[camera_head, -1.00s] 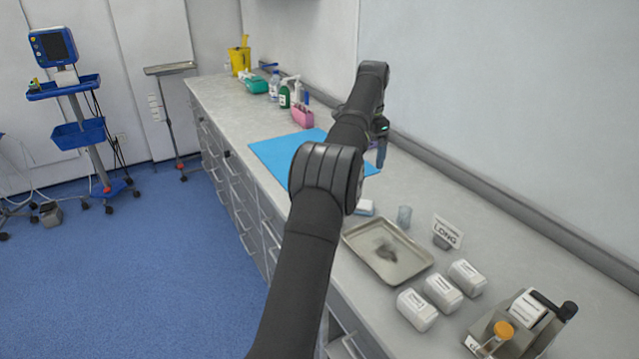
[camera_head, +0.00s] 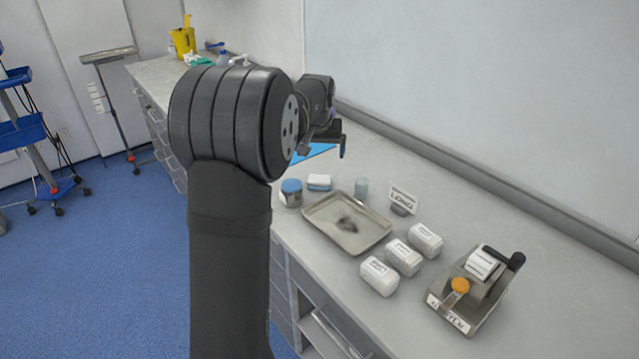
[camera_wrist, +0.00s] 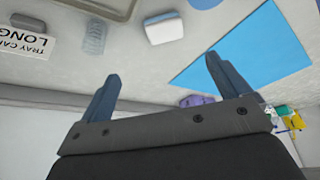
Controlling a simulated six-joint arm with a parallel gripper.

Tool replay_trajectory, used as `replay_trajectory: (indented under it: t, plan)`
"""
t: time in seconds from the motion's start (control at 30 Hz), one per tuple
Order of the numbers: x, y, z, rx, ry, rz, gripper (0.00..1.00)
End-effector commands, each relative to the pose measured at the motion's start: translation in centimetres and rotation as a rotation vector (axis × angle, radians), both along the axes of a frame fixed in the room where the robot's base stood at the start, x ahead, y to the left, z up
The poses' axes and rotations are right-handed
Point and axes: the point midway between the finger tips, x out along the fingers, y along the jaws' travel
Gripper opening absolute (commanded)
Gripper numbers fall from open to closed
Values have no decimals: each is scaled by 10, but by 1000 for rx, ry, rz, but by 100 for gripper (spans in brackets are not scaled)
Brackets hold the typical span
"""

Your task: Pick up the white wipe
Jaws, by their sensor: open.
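A small white block with a blue edge, which looks like the white wipe (camera_head: 319,181), lies on the counter between a blue-lidded jar and a clear cup. In the wrist view the white wipe (camera_wrist: 164,28) shows at the top, beyond the fingertips and apart from them. My gripper (camera_head: 340,148) is over the counter, up and to the right of the wipe in the head view. In the wrist view my gripper (camera_wrist: 162,68) is open, with nothing between its two fingers.
A metal tray (camera_head: 316,215) holding a dark item, a "LONG" sign (camera_head: 403,198), three white labelled packs (camera_head: 403,257) and a dispenser (camera_head: 475,290) stand to the right. The blue-lidded jar (camera_head: 291,193) and clear cup (camera_head: 361,188) flank the wipe. A blue sheet (camera_wrist: 235,50) lies nearby.

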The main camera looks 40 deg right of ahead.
Motion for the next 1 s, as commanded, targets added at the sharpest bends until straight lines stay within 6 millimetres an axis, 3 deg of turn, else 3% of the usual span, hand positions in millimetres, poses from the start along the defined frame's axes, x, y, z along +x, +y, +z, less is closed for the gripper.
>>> replay_trajectory:
  t: [0.33, 0.73, 1.0]
  plan:
    - [21, -20, -71, 4, 3, -1, 94]
    - [32, -27, -100, 3, 1, -1, 94]
    - [47, -34, -135, 3, 1, -1, 94]
